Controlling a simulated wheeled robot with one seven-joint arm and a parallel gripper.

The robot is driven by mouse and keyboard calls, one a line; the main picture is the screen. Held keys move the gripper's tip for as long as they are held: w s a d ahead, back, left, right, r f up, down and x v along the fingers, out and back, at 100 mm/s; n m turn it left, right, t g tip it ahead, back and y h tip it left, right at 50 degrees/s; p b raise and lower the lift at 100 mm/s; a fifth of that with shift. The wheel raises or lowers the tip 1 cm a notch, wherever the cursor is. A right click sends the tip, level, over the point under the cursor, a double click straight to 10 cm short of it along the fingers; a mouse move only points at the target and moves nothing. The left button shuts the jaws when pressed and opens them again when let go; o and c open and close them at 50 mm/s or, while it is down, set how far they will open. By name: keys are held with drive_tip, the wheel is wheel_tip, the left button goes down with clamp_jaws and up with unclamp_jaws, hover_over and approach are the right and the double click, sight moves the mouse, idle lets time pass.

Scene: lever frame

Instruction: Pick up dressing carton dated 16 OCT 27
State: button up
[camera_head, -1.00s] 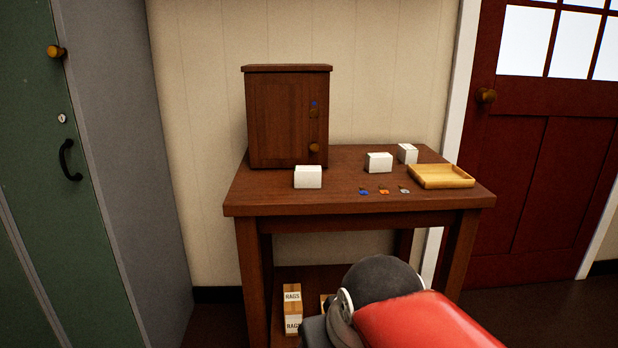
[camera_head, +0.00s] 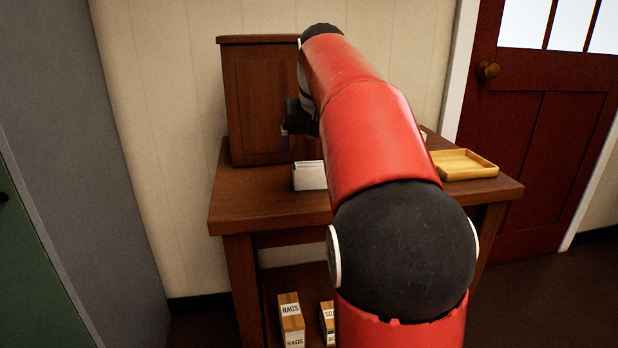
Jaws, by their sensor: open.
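A white carton (camera_head: 310,176) stands on the wooden table (camera_head: 262,208), in front of the brown cabinet. Faint print shows on it, but I cannot read a date. My red arm crosses the middle of the view and hides much of the tabletop. A sliver of another white carton (camera_head: 424,136) shows right of the arm; the rest of the cartons are hidden. My gripper (camera_head: 301,148) is partly hidden by my arm. Its dark fingers point down just above and behind the near carton. It is open, with nothing visible in it.
The brown cabinet (camera_head: 262,105) stands at the table's back left, close to the gripper. A shallow yellow tray (camera_head: 464,165) is at the right. Boxes marked RAGS (camera_head: 291,320) stand on the lower shelf. The front left tabletop is clear.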

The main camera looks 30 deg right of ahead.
sight(310, 165)
drive_tip(key=x, duration=0.5)
drive_tip(key=shift+w+a+f+b, duration=0.1)
drive_tip(key=shift+a+f+b, duration=0.1)
drive_tip(key=shift+a+b, duration=0.15)
drive_tip(key=c, duration=1.1)
drive_tip(key=shift+o, duration=0.2)
drive_tip(key=shift+r, duration=0.15)
